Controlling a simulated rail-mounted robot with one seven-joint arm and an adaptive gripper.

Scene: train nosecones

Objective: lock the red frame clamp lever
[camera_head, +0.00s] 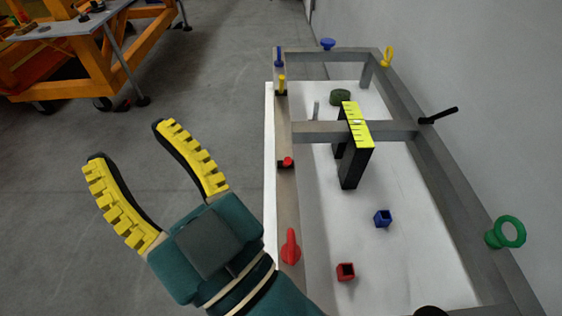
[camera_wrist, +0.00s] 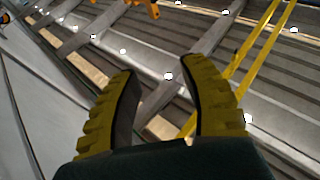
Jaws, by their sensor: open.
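On the frame's left beam (camera_head: 288,205) in the head view are two red parts. One is a small red piece on a black base (camera_head: 287,162), partway along the beam. The other is a larger red teardrop-shaped handle (camera_head: 291,247), nearer to me. I cannot tell for sure which is the clamp lever or its lock state. My gripper (camera_head: 135,142) is open and empty, left of the frame, over the floor in the picture. Its yellow-padded fingers also show in the wrist view (camera_wrist: 162,80), apart, with ceiling beams beyond and no red part in sight.
Yellow (camera_head: 281,86) and blue (camera_head: 279,57) pieces stand farther along the left beam. A black stand with a yellow top (camera_head: 357,165) rises by the crossbar. A red block (camera_head: 345,271) and blue block (camera_head: 382,218) lie inside the frame. An orange table (camera_head: 75,70) stands far left.

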